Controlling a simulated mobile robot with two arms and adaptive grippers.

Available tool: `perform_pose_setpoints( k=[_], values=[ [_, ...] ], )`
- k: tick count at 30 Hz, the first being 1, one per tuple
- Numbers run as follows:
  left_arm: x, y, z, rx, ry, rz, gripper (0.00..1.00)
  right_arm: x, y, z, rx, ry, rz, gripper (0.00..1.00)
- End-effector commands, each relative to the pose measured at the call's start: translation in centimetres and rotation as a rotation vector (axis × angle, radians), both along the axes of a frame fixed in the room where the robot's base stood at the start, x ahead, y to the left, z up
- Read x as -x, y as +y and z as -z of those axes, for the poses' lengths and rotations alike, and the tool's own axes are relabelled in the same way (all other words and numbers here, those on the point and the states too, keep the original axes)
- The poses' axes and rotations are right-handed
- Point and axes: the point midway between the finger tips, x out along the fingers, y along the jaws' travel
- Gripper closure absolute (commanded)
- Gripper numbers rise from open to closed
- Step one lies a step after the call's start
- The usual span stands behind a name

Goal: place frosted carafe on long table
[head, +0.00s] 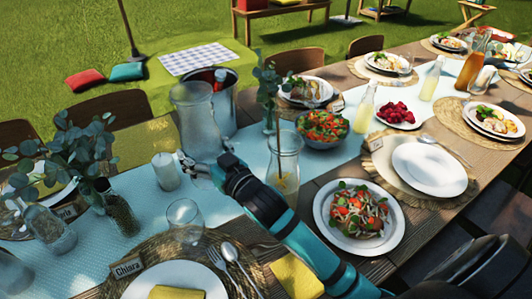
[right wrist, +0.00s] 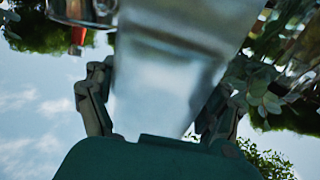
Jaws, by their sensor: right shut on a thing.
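The frosted carafe (head: 197,118) is a pale translucent vessel, upright over the middle of the long table (head: 325,178), just in front of a metal bucket. My right gripper (head: 203,166) is shut on it near its lower part. In the right wrist view the carafe (right wrist: 170,70) fills the middle between the two fingers (right wrist: 160,110). I cannot tell whether its base touches the table runner. My left gripper is not in view.
A metal bucket (head: 223,108) stands just behind the carafe. A white candle (head: 166,171) is to its left, a clear glass carafe (head: 284,160) to its right, and an empty glass (head: 185,218) in front. Salad bowl (head: 323,129) and plates crowd the right.

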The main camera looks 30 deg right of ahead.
Motion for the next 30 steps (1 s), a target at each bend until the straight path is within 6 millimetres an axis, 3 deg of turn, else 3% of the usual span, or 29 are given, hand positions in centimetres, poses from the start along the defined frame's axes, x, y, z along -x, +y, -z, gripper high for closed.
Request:
perform_pose_setpoints(
  k=[2, 12, 17, 24, 30],
  values=[
    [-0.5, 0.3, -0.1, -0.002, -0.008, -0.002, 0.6, 0.0, 0.0, -0.1, -0.002, -0.007, -0.001, 0.74],
    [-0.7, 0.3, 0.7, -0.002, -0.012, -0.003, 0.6, 0.1, 0.0, 5.2, -0.002, -0.005, 0.0, 0.74],
    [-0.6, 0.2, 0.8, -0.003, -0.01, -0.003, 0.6, 0.0, 0.0, 6.2, -0.003, -0.008, 0.0, 0.74],
    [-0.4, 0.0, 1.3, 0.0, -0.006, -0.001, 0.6, 0.0, 0.0, 9.2, -0.002, -0.006, 0.0, 0.74],
    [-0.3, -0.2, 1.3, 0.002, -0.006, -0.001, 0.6, 0.0, 0.0, 9.6, -0.002, -0.01, -0.001, 0.74]
  ],
)
